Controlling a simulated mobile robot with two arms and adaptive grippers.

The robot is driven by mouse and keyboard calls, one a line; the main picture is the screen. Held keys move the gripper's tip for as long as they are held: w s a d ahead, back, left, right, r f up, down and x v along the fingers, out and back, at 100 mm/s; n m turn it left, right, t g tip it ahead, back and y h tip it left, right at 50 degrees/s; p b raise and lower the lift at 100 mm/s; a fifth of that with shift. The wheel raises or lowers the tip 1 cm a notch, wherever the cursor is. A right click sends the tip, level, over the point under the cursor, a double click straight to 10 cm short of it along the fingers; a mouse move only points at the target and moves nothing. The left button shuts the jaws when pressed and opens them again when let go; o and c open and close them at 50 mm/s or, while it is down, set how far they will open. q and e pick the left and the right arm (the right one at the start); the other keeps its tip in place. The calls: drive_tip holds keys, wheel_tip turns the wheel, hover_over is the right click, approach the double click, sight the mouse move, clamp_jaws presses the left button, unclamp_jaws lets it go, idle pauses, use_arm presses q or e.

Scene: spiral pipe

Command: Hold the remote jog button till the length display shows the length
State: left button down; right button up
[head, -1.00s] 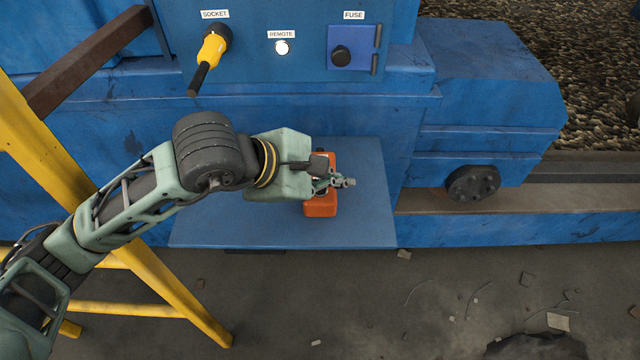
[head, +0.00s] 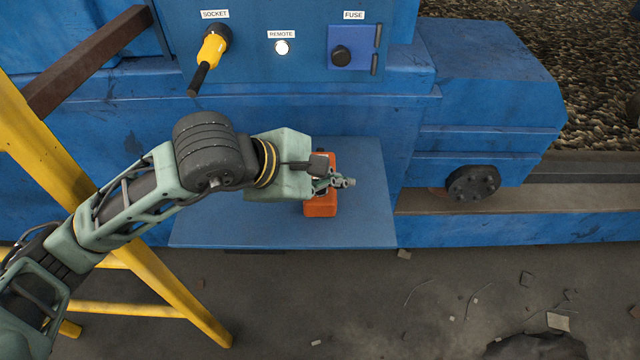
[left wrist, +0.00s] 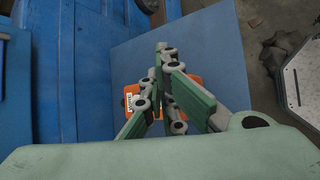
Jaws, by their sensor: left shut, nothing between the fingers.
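The orange remote (head: 320,205) lies on the blue shelf (head: 365,215) of the machine. My left gripper (head: 347,182) is over the middle of the remote, with its fingers shut and nothing between them. In the left wrist view the remote (left wrist: 131,96) shows behind the shut fingers (left wrist: 163,52), with a small white label on its left part. The fingers hide its middle, so I cannot see the jog button or tell whether they touch it. No length display can be made out. My right gripper is not in view.
The blue panel above the shelf has a yellow plug in the socket (head: 212,50), a white lit remote lamp (head: 282,47) and a fuse box (head: 354,47). A yellow frame (head: 150,285) stands at the left. A dark wheel (head: 472,183) is at the right.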

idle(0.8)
use_arm(q)
drive_tip(key=shift+r, duration=0.85)
wheel_tip(320, 180, up, 5)
drive_tip(key=p, duration=0.2)
drive_tip(key=shift+p, duration=0.3)
idle(2.5)
